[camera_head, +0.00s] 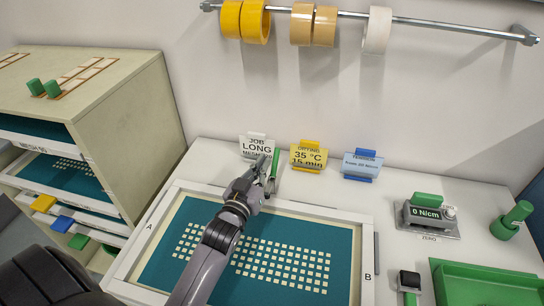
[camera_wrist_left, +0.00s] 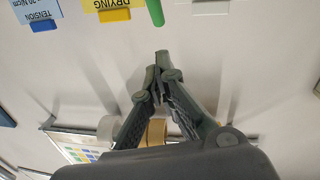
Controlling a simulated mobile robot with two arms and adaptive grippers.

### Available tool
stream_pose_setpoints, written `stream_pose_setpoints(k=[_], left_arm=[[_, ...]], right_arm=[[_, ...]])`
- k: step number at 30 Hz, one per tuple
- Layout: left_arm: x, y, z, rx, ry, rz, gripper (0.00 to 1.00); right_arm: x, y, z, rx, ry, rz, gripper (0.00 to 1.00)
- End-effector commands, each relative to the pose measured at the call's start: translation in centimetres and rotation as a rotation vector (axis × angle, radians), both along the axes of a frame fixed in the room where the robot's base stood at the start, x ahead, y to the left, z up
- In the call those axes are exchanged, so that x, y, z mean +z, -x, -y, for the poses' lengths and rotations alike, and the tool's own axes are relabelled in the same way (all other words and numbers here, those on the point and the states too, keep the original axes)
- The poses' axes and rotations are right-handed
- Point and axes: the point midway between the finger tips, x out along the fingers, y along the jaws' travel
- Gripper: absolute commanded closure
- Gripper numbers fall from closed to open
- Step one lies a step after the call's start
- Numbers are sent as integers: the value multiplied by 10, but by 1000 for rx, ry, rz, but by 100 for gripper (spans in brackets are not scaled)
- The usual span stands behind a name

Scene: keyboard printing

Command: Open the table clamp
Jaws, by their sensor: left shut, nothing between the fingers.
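A green upright handle (camera_head: 274,165), which looks like the clamp's lever, stands at the back edge of the framed screen (camera_head: 330,212) on the table. It also shows in the wrist view (camera_wrist_left: 155,12), cut off by the top edge. My left gripper (camera_head: 265,163) is right beside the handle, on its left in the head view. Its fingers (camera_wrist_left: 160,58) are closed together and empty; the green piece lies beyond the fingertips in the wrist view. Whether they touch is unclear. The clamp's base is hidden by my left gripper and arm. My right gripper is not in view.
A meter (camera_head: 428,215) and green tray (camera_head: 485,285) are at the right. A drawer cabinet (camera_head: 105,85) stands at the left.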

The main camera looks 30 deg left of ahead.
Motion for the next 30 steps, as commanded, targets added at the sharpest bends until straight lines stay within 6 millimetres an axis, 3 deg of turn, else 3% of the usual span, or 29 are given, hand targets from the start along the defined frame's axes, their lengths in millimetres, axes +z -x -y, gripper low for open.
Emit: stream_pose_setpoints(k=[4,9,18,30], left_arm=[[4,-32,-4,0,-1,0,100],[-16,-45,-3,1,1,-1,100],[-27,-55,-3,0,-1,1,100],[-27,-57,-3,-1,0,-4,100]], right_arm=[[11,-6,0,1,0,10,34],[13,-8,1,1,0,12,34],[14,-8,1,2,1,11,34],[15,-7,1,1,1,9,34]])
